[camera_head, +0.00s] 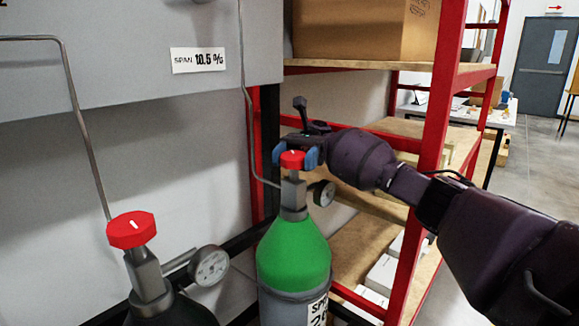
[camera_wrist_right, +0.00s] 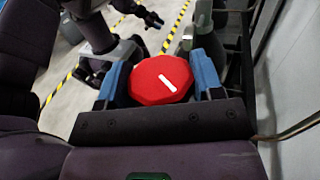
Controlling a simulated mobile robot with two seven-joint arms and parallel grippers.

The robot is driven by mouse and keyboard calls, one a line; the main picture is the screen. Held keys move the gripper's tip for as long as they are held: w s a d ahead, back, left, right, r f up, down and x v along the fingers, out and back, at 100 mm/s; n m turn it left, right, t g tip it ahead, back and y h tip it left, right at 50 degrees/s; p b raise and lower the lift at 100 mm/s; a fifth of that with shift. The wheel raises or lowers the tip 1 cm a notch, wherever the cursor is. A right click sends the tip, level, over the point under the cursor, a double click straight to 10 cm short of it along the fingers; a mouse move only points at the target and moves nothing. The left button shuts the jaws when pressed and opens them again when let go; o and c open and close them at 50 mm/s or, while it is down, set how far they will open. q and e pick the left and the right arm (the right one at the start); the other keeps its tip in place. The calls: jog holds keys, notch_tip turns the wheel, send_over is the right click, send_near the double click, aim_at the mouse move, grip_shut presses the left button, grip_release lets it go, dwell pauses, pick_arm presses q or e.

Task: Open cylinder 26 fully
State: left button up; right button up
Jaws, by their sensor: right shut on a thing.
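Cylinder 26 (camera_head: 293,254) is green on top and grey below, with a partly hidden label reading "SPAN 26". Its red valve knob (camera_head: 292,160) sits on top of a metal valve. My right gripper (camera_head: 296,156) comes in from the right and has its blue finger pads on both sides of this knob, shut on it. In the right wrist view the red knob (camera_wrist_right: 160,81) lies between the two blue pads, with its white mark slanting down to the right. My left gripper is not seen in the head view; a dark gripper-like part (camera_wrist_right: 150,18) shows at the top of the wrist view.
A second, dark cylinder (camera_head: 172,311) with a red knob (camera_head: 131,230) and a gauge (camera_head: 209,266) stands at the front left. A small gauge (camera_head: 324,193) sits beside cylinder 26's valve. Red-framed shelving (camera_head: 437,115) stands close behind my right arm. Thin metal pipes (camera_head: 75,110) run down from the grey cabinet (camera_head: 130,60).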

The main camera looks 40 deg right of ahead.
aim_at(294, 154)
jog(key=shift+f, duration=0.2)
jog(key=o, duration=0.9)
jog(key=shift+a, duration=0.1)
jog(key=shift+r, duration=0.1)
jog(key=shift+r, duration=0.15)
notch_tip(294, 154, up, 20)
jog(key=shift+f+p, duration=0.1)
jog(key=shift+p, duration=0.4)
